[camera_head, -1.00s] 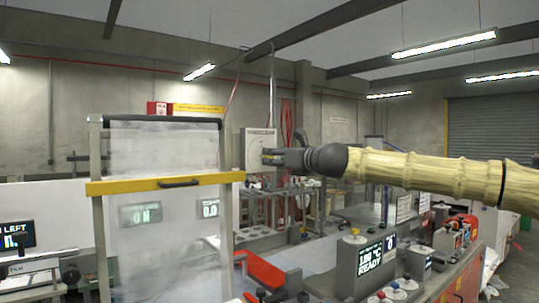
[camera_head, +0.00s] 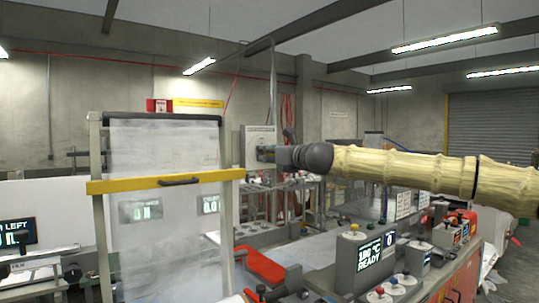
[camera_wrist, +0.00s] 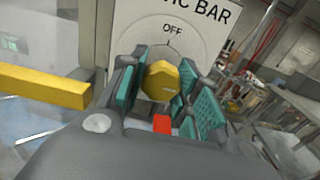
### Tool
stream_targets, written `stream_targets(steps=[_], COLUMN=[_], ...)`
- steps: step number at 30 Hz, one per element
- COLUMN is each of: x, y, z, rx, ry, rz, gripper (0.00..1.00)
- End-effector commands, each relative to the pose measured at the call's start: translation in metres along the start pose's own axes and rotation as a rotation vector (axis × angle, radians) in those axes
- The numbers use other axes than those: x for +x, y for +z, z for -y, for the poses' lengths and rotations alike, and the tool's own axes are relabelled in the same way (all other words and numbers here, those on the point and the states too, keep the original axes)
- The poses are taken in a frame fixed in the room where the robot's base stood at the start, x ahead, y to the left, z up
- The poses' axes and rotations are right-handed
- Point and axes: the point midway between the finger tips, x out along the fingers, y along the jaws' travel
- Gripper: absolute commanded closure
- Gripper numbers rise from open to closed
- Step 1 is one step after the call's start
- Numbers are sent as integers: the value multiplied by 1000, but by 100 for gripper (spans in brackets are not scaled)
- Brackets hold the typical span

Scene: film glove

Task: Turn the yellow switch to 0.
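The yellow switch (camera_wrist: 162,82) is a rotary knob on a light panel (camera_wrist: 190,18), with the word OFF and a tick mark above it. The same panel shows in the head view as a grey wall box (camera_head: 252,134). My gripper (camera_head: 264,153) is in front of this box. In the wrist view its teal-padded fingers stand on both sides of the knob, with what look like narrow gaps, so I read it as open around the knob. A small red piece (camera_wrist: 162,124) shows below the knob, between the fingers. The knob's lower part is hidden.
A clear screen with a yellow crossbar (camera_head: 110,186) stands left of the box; the bar's end also shows close at left in the wrist view (camera_wrist: 45,86). Below are a metal bench (camera_head: 262,233), a red bar (camera_head: 260,264) and a console with a READY display (camera_head: 369,254).

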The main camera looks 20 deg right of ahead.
Motion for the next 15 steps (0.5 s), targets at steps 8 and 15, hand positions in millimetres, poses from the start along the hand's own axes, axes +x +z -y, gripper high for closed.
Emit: stream_targets(steps=[8, 15], x=[0, 0], y=[1, 0], z=[1, 2], rx=[-10, -94], ry=[-1, -3], rz=[1, 1], gripper=[92, 92])
